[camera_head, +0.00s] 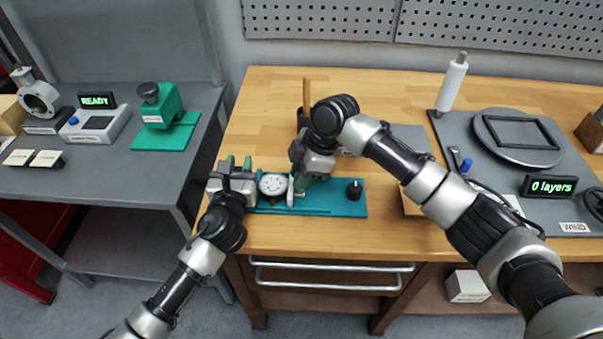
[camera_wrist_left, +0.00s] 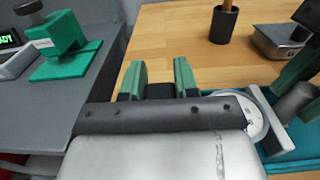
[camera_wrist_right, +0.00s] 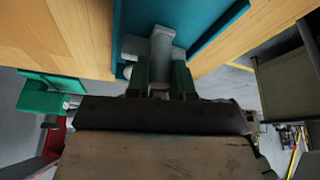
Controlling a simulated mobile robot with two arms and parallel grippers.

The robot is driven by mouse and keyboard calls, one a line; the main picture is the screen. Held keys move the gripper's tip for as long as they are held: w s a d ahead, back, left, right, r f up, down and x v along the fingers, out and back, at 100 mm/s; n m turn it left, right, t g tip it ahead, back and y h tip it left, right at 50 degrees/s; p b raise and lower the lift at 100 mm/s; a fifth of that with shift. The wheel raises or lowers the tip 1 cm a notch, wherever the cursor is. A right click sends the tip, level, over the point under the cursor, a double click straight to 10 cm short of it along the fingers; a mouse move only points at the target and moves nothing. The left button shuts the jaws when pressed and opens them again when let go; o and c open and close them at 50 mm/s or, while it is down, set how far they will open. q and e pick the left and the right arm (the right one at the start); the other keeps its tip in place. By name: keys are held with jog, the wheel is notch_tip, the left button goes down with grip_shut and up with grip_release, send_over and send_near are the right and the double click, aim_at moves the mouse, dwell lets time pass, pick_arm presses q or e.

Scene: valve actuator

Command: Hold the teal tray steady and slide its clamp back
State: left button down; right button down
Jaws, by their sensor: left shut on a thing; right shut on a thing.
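The teal tray (camera_head: 340,204) lies on the wooden bench near its front left edge. A round white disc (camera_head: 273,185) with small markings sits on it, and the pale grey clamp (camera_head: 291,190) stands just right of the disc. My left gripper (camera_head: 238,165) is shut at the tray's left end, with a dark block (camera_wrist_left: 160,90) between its green fingers in the left wrist view. My right gripper (camera_head: 300,184) comes from above and is shut on the clamp, whose grey bar (camera_wrist_right: 162,50) shows between the fingers in the right wrist view. The fingers partly hide the clamp.
A black knob (camera_head: 354,189) stands on the tray's right part. Behind my right gripper are a dark cup with a wooden stick (camera_head: 306,95) and a grey plate (camera_head: 411,138). A winding station (camera_head: 515,140) fills the bench's right side. A side table (camera_head: 60,185) adjoins at left.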

pick_arm(q)
jog(key=shift+f, duration=0.15)
pick_arm(e)
jog(key=d, duration=0.5)
jog(key=shift+w+d, duration=0.1)
jog(key=shift+d, duration=0.05)
jog(key=c, duration=1)
grip_release()
jog(key=v, duration=1.2)
